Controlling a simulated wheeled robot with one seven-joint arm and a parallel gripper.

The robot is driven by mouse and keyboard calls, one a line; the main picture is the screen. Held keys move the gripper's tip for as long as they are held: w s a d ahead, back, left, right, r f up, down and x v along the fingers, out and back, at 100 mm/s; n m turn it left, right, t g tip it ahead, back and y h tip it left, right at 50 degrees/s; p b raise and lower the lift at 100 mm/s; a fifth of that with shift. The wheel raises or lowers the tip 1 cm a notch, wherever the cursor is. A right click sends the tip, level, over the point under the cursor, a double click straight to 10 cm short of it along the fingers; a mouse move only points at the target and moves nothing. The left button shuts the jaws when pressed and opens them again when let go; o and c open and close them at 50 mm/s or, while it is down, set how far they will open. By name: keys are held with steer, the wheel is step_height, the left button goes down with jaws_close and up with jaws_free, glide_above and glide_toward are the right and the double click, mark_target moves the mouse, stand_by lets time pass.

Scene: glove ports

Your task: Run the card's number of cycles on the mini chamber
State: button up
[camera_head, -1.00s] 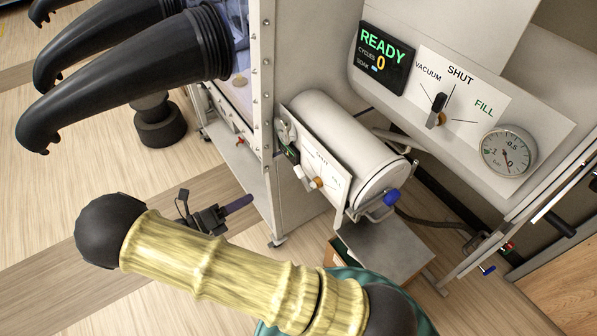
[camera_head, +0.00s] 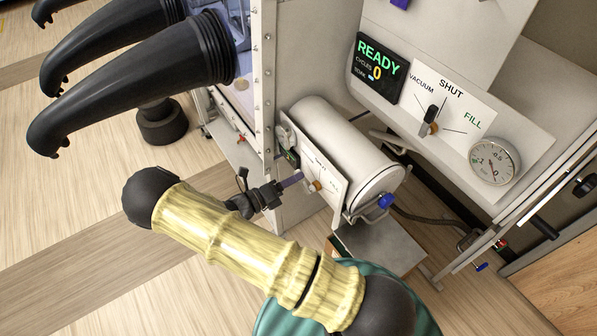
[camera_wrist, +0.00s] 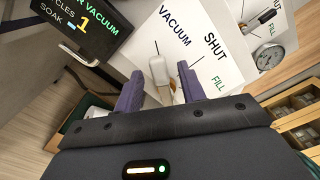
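The mini chamber (camera_head: 350,145) is a white horizontal cylinder with a small panel (camera_head: 325,172) marked VACUUM, SHUT and FILL. In the wrist view its pale lever (camera_wrist: 158,70) lies between the two purple fingers of my gripper (camera_wrist: 159,85), toward the VACUUM side of the panel (camera_wrist: 200,35). The fingers are apart, with gaps beside the lever. The mini chamber's display (camera_wrist: 85,25) reads VACUUM in part and CYCLES 1; its top left is cut off. In the head view my gripper (camera_head: 293,181) hides the lever. No card is readable.
A larger panel at upper right has its own display (camera_head: 379,66) reading READY and CYCLES 0, a black lever (camera_head: 429,121) and a gauge (camera_head: 494,162). Black gloves (camera_head: 130,90) stick out at left. A blue-knobbed door handle (camera_head: 386,201) is at the cylinder's end.

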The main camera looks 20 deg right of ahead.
steer(key=shift+x, duration=1.2)
steer(key=shift+c, duration=0.2)
jaws_close()
